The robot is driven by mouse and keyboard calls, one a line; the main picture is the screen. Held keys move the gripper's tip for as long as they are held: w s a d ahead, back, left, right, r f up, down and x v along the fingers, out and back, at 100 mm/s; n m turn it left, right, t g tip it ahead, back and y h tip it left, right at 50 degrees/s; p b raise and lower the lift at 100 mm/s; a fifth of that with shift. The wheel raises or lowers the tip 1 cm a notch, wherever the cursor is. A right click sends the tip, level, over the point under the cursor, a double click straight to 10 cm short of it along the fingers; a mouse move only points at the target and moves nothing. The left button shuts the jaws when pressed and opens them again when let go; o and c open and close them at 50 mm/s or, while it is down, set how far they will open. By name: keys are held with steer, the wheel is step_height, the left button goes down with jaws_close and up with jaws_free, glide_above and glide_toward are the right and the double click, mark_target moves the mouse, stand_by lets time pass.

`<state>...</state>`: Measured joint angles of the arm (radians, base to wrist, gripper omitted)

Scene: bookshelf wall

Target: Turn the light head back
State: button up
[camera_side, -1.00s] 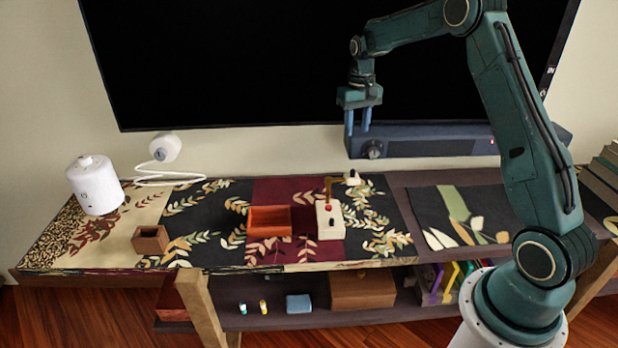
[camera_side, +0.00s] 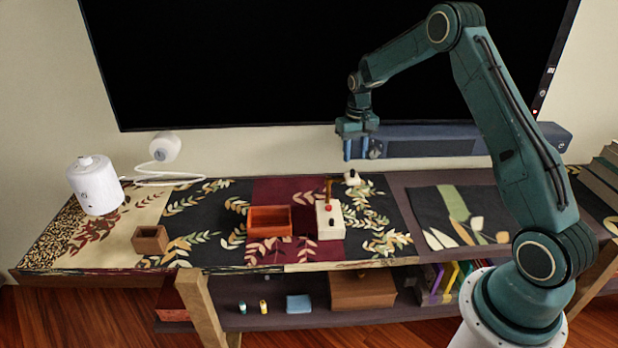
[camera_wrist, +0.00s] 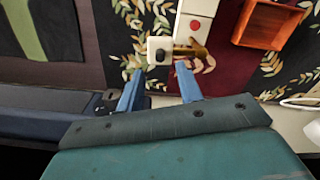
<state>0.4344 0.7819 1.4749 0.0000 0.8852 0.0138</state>
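The light stands on the patterned table runner. Its white base (camera_side: 331,220) has a red button, which also shows in the wrist view (camera_wrist: 196,25). A brass-coloured arm (camera_wrist: 191,48) links the base to the white light head (camera_side: 352,178). In the wrist view the head (camera_wrist: 160,50) shows a dark round spot and sits to the left of the brass arm. My gripper (camera_side: 356,150) is above the head, near the wall side, apart from it. In the wrist view its blue fingers (camera_wrist: 159,84) are spread and empty, with the head just beyond the tips.
A blue-grey soundbar (camera_side: 430,140) lies close behind my gripper, below the black screen (camera_side: 250,60). A red-orange tray (camera_side: 269,221) is left of the base. A brown holder (camera_side: 150,239), a white canister (camera_side: 95,185) and a white corded device (camera_side: 164,147) stand farther left.

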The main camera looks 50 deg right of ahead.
mark_target(353, 170)
steer(key=shift+f, duration=2.65)
steer(key=shift+c, duration=0.5)
jaws_close()
